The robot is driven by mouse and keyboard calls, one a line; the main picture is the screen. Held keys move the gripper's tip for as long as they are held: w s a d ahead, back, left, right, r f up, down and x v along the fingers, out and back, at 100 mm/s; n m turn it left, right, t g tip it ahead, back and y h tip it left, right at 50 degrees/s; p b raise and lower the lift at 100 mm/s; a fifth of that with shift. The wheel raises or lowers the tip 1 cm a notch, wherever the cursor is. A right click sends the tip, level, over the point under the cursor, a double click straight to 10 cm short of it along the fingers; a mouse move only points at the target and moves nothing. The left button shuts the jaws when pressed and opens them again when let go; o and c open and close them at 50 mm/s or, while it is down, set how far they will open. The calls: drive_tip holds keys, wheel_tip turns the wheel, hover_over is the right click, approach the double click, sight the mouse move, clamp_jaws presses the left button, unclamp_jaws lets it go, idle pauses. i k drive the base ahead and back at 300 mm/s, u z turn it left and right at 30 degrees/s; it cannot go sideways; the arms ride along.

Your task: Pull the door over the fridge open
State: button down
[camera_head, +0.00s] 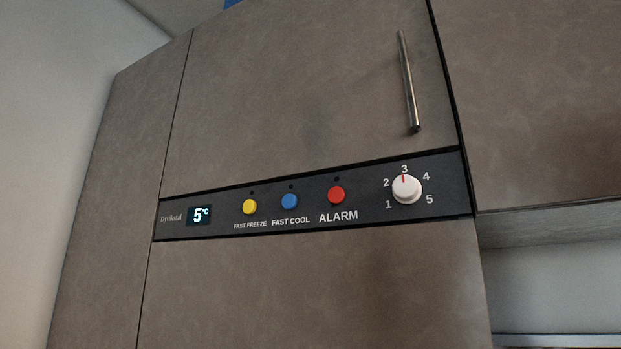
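The door over the fridge (290,90) is a brown-grey panel above the dark control strip, and it looks closed and flush with its surround. Its handle (407,82) is a thin upright metal bar near the door's right edge. The fridge front (310,290) is a matching panel below the strip. My gripper is not in view, so its state and distance to the handle are hidden.
The control panel (230,218) has a 5°C display, yellow, blue and red buttons, and a white dial (407,189). A neighbouring cabinet (550,100) stands at the right. A pale wall (50,120) is at the left. Nothing visible blocks the door's front.

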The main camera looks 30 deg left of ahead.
sight(270, 91)
drive_tip(key=k, duration=0.5)
drive_tip(key=u, duration=1.35)
drive_tip(key=i, duration=0.3)
drive_tip(key=u, duration=0.15)
